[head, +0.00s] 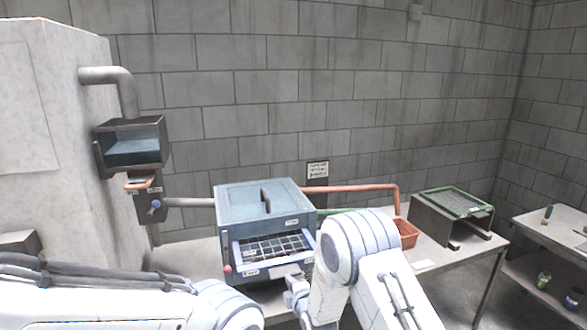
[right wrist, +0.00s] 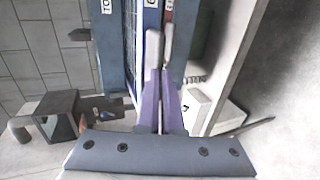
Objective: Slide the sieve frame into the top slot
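The blue-grey box (head: 262,207) stands on the table with its front open. The blue-rimmed sieve frame (head: 240,262), with a wire mesh, lies level at that front, its near part sticking out. Its blue rim with a white label (right wrist: 152,14) shows in the right wrist view. My right gripper (head: 294,284) is at the frame's near right edge. In the right wrist view its narrow fingers (right wrist: 161,45) are close together, apparently on the blue rim. How deep the frame sits is hidden. My left gripper is not visible; only its arm shows at lower left.
A green-rimmed mesh screen (head: 457,202) lies on a stand at the right. An orange tray (head: 405,233) sits under an orange pipe (head: 370,188). A dark hopper (head: 133,147) hangs at the left. A side table (head: 560,235) stands far right.

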